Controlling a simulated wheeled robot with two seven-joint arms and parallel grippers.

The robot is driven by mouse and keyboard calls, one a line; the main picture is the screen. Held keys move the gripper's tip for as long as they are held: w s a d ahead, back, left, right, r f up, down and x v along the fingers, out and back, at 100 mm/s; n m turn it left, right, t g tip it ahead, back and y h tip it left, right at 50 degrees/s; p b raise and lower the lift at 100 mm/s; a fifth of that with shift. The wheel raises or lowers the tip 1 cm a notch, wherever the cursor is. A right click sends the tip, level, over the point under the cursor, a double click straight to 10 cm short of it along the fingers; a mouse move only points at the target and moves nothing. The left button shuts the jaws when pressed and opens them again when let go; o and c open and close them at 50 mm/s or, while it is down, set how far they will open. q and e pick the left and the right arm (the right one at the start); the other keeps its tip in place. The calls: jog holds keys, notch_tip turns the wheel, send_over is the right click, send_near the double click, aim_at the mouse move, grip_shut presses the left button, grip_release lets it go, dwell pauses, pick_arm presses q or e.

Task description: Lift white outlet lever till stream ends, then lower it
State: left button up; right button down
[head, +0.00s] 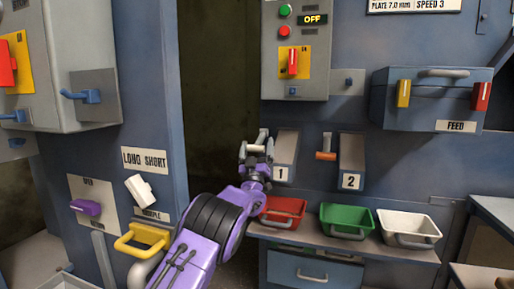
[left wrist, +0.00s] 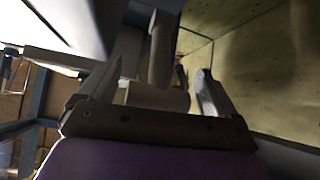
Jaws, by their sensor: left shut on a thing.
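The white outlet lever (head: 262,137) sticks out at the left side of outlet 1 (head: 286,146). My left gripper (head: 256,150) is shut on its handle, and its forearm comes up from below. In the left wrist view the pale lever handle (left wrist: 152,96) lies crosswise between the two fingers of the left gripper (left wrist: 152,92), with a grey bar rising behind it. No stream can be made out below outlet 1; my gripper and wrist hide part of that area. My right gripper is not in view.
Outlet 2 (head: 351,150) with an orange-handled lever (head: 326,147) is to the right. Red (head: 283,212), green (head: 344,221) and white (head: 408,228) bins stand on the shelf below. A blue post with a yellow handle (head: 142,239) is left of my arm. A dark gap opens behind the gripper.

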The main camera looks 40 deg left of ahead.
pick_arm(q)
jog(key=shift+f, duration=0.2)
jog(key=o, duration=1.2)
jog(key=shift+w+f, duration=0.1)
jog(key=shift+w, duration=0.05)
jog(key=shift+w+f, duration=0.1)
jog(key=v, duration=1)
jog(key=shift+s+f, duration=0.2)
